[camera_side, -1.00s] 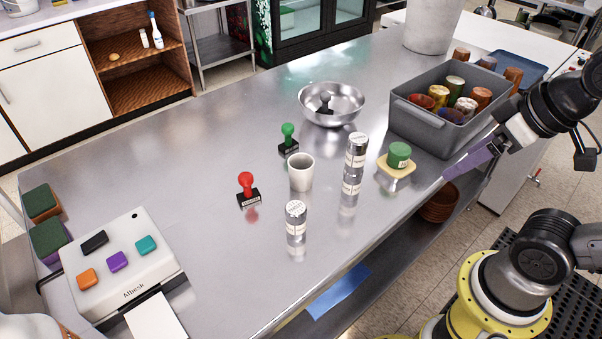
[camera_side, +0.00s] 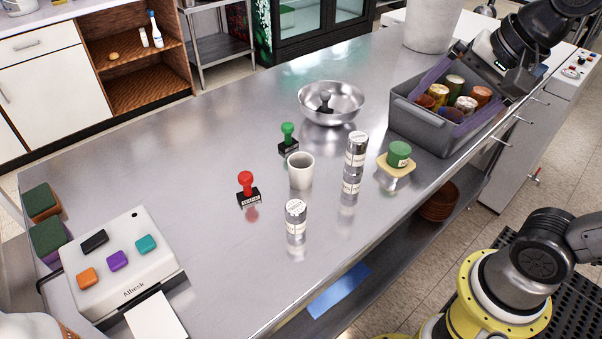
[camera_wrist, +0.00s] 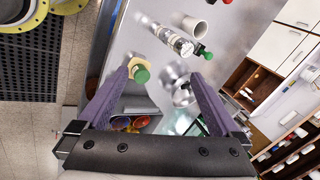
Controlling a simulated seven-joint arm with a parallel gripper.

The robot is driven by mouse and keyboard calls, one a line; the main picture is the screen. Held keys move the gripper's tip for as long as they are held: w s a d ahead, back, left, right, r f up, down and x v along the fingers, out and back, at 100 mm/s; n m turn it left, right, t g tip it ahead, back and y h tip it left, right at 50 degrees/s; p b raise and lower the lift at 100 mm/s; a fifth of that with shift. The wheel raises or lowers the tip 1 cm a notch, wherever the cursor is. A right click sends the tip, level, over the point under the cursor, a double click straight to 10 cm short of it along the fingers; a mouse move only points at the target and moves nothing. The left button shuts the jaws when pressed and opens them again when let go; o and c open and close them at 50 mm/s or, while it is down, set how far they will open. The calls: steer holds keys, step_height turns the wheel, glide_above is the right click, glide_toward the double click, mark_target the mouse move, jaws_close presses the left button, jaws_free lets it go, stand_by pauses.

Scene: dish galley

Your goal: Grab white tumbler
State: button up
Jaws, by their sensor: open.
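The white tumbler (camera_side: 301,171) stands upright on the metal counter, between the red-handled stamp and a taller steel canister. In the wrist view the tumbler (camera_wrist: 194,25) is near the top, beyond my fingertips. My gripper (camera_side: 442,95), with two long purple fingers, is over the grey bin at the right of the counter. It is open with nothing between the fingers; in the wrist view the fingers (camera_wrist: 165,85) are spread wide. The tumbler is well to the left of my gripper in the side view and is fully visible there.
A red stamp (camera_side: 247,189), a green stamp (camera_side: 288,139) and steel canisters (camera_side: 355,150) (camera_side: 296,220) stand around the tumbler. A green-capped item on a yellow block (camera_side: 397,162), a metal bowl (camera_side: 345,106) and the grey bin (camera_side: 420,134) of cups lie nearer my gripper. The left-middle counter is clear.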

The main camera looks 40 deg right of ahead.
steer(key=w+a+r+m+g, duration=0.1)
steer(key=w+a+m, duration=0.1)
steer(key=w+m, duration=0.6)
steer(key=m+g, duration=0.4)
glide_above(301, 166)
steer(key=s+a, duration=0.1)
steer(key=s, duration=0.1)
step_height(301, 166, down, 18)
steer(key=shift+n+y, duration=0.3)
steer(key=shift+y, duration=0.1)
steer(key=shift+w+a+f, duration=0.1)
steer(key=shift+a+f, duration=0.05)
steer(key=shift+f, duration=1.5)
steer(key=shift+a+f, duration=0.15)
steer(key=shift+f, duration=1.45)
steer(key=c, duration=1.3)
steer(key=shift+r, duration=0.1)
